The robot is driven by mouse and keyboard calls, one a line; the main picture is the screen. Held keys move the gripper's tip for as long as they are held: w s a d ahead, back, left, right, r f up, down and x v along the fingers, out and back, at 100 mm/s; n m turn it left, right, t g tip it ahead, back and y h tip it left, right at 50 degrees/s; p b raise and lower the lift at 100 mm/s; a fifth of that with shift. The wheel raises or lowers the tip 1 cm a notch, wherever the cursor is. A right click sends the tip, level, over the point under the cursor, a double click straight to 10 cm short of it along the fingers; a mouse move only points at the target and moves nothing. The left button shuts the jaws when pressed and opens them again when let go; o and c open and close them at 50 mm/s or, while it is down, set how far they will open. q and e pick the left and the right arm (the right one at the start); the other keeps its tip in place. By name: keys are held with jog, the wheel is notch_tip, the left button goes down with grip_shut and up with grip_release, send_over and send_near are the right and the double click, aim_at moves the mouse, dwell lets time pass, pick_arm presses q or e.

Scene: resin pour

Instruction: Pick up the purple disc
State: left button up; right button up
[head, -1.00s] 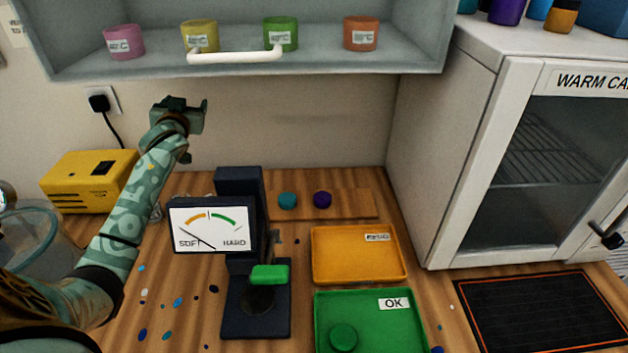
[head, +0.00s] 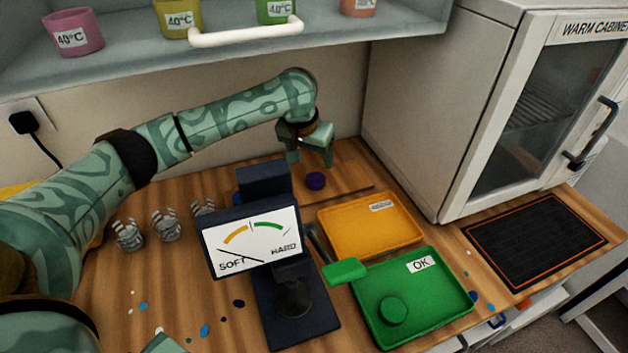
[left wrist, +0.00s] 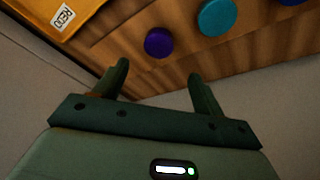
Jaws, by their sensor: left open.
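The purple disc (head: 316,181) lies on a wooden board (head: 352,178) at the back of the bench. My left gripper (head: 311,161) is open and empty, pointing down just above and behind the disc. In the left wrist view the purple disc (left wrist: 158,42) lies beyond the open fingertips (left wrist: 159,73), roughly centred between them and apart from them. A teal disc (left wrist: 217,17) lies beside it in that view. My right gripper is not in view.
The hardness tester (head: 252,245) stands in front of the board. An orange tray (head: 340,247) and a green tray (head: 440,325) holding a green disc (head: 393,311) lie to its right. The warm cabinet (head: 420,130) stands right, a shelf (head: 120,65) overhead.

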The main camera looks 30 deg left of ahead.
aim_at(315, 178)
pick_arm(q)
jog(key=b+x, duration=0.1)
jog(key=x, duration=0.1)
jog(key=b+x, duration=0.2)
jog(key=x, duration=0.1)
jog(key=b+x, duration=0.2)
jog(key=x, duration=0.1)
jog(key=shift+s+d, duration=0.2)
jog(key=shift+s, duration=0.2)
jog(key=shift+w+r, duration=0.1)
jog(key=shift+c, duration=1)
jog(key=c, duration=0.9)
